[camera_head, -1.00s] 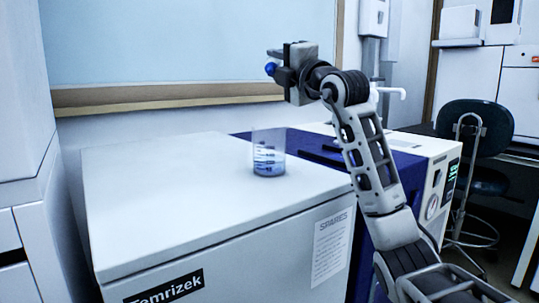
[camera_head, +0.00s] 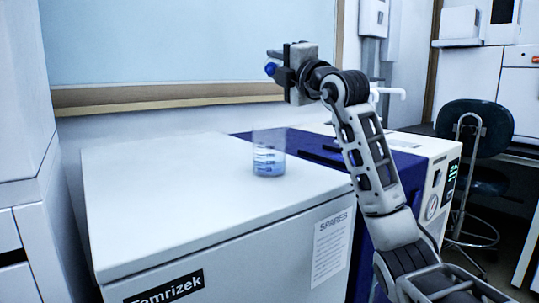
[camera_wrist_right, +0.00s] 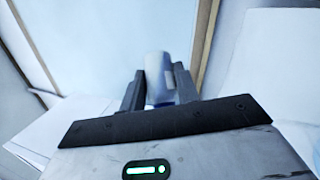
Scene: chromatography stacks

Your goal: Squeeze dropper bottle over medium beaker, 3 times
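The medium beaker (camera_head: 269,158) is clear glass with blue liquid in its lower part. It stands upright on the white top of the Temrizek cabinet (camera_head: 170,190), near its right side. My right gripper (camera_head: 276,62) is raised above and slightly to the right of the beaker, well clear of it. It is shut on the dropper bottle, whose blue end (camera_head: 270,69) shows beside the fingers in the head view. In the right wrist view the pale bottle body (camera_wrist_right: 158,80) is between the two dark fingers (camera_wrist_right: 158,90). My left gripper is not in view.
A blue and white instrument (camera_head: 410,170) with a gauge and green display stands right of the cabinet. A dark chair (camera_head: 475,130) is farther right. A wall panel with a wooden rail (camera_head: 160,98) is behind. The cabinet top around the beaker is clear.

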